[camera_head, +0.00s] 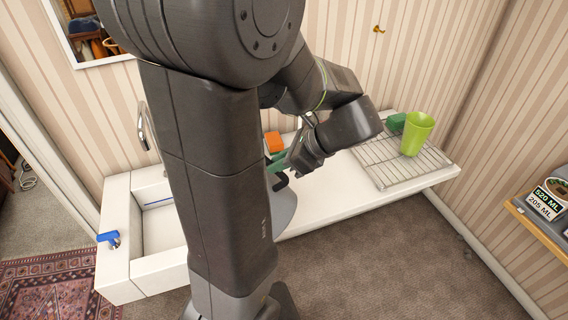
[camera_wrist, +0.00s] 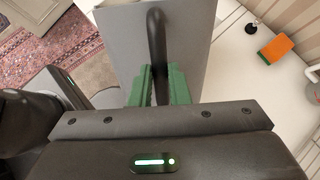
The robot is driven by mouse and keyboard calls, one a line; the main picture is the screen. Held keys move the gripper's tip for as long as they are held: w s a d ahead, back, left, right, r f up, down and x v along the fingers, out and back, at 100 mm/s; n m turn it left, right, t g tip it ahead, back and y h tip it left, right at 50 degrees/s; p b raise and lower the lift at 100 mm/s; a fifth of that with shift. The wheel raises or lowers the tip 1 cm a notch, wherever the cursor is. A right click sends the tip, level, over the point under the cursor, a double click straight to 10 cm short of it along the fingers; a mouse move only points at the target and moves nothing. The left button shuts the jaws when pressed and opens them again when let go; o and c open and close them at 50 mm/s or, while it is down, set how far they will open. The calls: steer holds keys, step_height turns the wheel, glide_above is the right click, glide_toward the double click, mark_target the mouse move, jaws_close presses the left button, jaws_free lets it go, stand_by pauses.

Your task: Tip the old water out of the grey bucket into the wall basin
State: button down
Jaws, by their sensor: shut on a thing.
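The grey bucket (camera_head: 285,208) is mostly hidden behind my arm in the head view, at the counter's front to the right of the basin. In the wrist view the bucket (camera_wrist: 190,45) shows a flat grey side and a dark handle (camera_wrist: 157,45). My gripper (camera_head: 284,164) has green fingers. In the wrist view my gripper (camera_wrist: 160,88) is shut on the dark handle. The white wall basin (camera_head: 117,200) is at the left, partly covered by my arm. I cannot see any water in the bucket, or clearly how far it is tilted.
A wire rack (camera_head: 385,165) on the counter's right end bears a lime green cup (camera_head: 416,133) and a darker green thing (camera_head: 396,122). An orange sponge (camera_head: 274,142) lies near the wall. A shelf (camera_head: 545,225) is far right.

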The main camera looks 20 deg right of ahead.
steer(key=shift+a+r, duration=0.1)
stand_by(0.4)
steer(key=shift+w+a+r+g+h, duration=0.2)
steer(key=shift+w+a+h, duration=0.1)
steer(key=shift+w+a, duration=0.15)
steer(key=shift+w+a+r+g+h, duration=0.1)
steer(key=shift+w+a+g+h, duration=0.1)
steer(key=shift+w+a+h, duration=0.15)
steer(key=shift+a, duration=0.1)
steer(key=shift+w+a+r+g+h, duration=0.15)
steer(key=shift+w+a+g+h, duration=0.25)
steer(key=shift+w+a, duration=0.5)
steer(key=shift+s+a, duration=0.1)
steer(key=shift+s, duration=0.05)
steer(key=shift+a, duration=0.1)
steer(key=shift+w+a+g+h, duration=0.55)
steer(key=shift+w+a, duration=0.3)
steer(key=shift+a, duration=0.2)
steer(key=shift+w+a, duration=0.1)
